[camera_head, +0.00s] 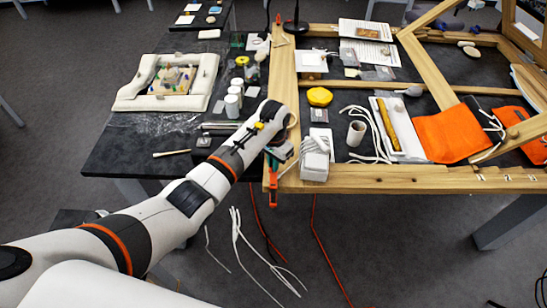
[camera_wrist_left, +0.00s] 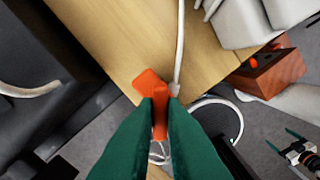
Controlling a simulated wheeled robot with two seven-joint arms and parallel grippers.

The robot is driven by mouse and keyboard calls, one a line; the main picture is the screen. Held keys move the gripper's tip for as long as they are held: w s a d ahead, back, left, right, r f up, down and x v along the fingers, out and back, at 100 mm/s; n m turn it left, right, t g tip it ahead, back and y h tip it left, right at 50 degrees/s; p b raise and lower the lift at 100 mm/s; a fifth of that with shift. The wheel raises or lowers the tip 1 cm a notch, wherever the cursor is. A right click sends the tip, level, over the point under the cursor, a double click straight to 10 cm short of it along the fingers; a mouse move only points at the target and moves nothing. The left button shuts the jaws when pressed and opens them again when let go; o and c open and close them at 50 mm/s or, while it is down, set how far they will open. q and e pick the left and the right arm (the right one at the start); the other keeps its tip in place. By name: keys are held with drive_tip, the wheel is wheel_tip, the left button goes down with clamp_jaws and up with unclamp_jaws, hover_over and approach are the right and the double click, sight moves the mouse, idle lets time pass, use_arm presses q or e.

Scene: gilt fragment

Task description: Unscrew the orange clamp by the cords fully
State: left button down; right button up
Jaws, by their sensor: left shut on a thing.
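The orange clamp (camera_head: 273,188) hangs at the front left corner of the wooden frame, close to the white cords. My left gripper (camera_head: 281,152) is at that corner, just above the clamp's lower part. In the left wrist view, its two green fingers (camera_wrist_left: 160,104) are closed on an orange piece of the clamp (camera_wrist_left: 149,82) at the wood's edge. A white cord (camera_wrist_left: 180,45) runs down beside that piece.
A white block wrapped with cords (camera_head: 315,160) stands right of the clamp on the wooden frame (camera_head: 400,178). White and red cords (camera_head: 240,240) hang toward the floor. An orange cloth (camera_head: 450,135) lies right.

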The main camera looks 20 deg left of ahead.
use_arm(q)
drive_tip(key=shift+w+r, duration=0.15)
drive_tip(key=shift+r, duration=0.05)
drive_tip(key=c, duration=1.5)
unclamp_jaws()
drive_tip(key=shift+f, duration=0.1)
wheel_tip(320, 180, up, 12)
drive_tip(key=b, duration=0.2)
drive_tip(key=shift+b, duration=0.4)
